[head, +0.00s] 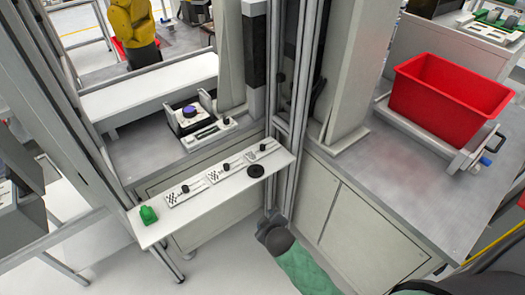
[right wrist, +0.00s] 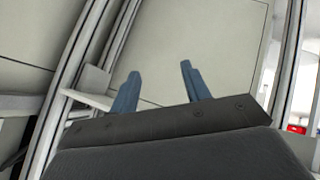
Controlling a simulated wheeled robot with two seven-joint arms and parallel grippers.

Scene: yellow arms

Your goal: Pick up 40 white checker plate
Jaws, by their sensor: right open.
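Each has a small black knob-like part. I cannot read any number on them. My right gripper (right wrist: 159,88) is open and empty in the right wrist view, its two blue-grey fingers apart before a pale cabinet panel. In the head view my right arm's dark end is low, to the right of the shelf, apart from the plates. My left gripper is not in view.
A device with a purple top (head: 189,111) stands behind the shelf.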

